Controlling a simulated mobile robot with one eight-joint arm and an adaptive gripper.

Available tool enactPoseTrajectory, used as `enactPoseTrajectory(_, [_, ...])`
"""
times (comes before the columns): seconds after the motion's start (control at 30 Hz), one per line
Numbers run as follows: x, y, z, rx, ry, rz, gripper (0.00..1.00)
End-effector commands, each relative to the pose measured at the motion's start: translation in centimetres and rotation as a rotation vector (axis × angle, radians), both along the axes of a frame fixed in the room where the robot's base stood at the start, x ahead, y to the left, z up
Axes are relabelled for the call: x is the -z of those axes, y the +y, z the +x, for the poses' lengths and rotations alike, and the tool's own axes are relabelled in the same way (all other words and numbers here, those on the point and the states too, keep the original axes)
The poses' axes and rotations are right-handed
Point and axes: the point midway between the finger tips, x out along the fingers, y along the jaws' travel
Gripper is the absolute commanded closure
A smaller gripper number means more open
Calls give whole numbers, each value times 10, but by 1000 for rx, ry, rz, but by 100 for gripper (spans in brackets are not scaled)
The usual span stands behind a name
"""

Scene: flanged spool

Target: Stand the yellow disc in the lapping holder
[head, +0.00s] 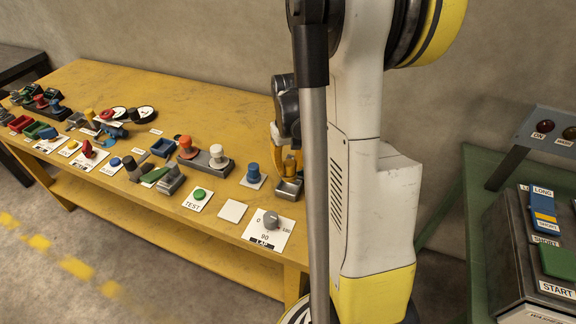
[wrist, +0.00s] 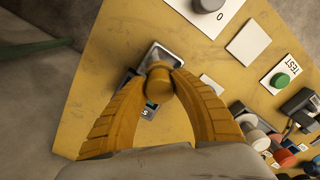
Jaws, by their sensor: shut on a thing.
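My gripper (wrist: 160,84) has its two yellow fingers closed around the yellow disc (wrist: 159,76), a short round yellow-tan piece. In the wrist view the disc lies over a metal tray-like holder (wrist: 163,53), which I take to be the lapping holder, and hides part of it. In the head view the holder (head: 289,190) sits near the bench's right end. My gripper (head: 289,155) is just above it, with the disc (head: 293,160) between the fingers. I cannot tell whether the disc touches the holder. Part of the gripper is hidden behind my arm.
A blue knob (head: 254,172) on a white plate stands left of the holder. A grey dial (head: 270,219) and a blank white plate (head: 232,211) lie in front. The yellow bench (head: 120,84) is crowded at left and clear along its back. A control box (head: 520,260) stands at right.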

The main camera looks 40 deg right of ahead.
Motion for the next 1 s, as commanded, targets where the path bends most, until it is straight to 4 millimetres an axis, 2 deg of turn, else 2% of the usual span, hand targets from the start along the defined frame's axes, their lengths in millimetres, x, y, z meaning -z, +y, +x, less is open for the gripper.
enactPoseTrajectory(0.03, [8, 0, 0, 0, 0, 0, 100])
enactPoseTrajectory(0.53, [50, 0, 0, 0, 0, 0, 100])
enactPoseTrajectory(0.7, [57, 0, 0, 0, 0, 0, 100])
enactPoseTrajectory(1.0, [56, 0, 0, 0, 0, 0, 100])
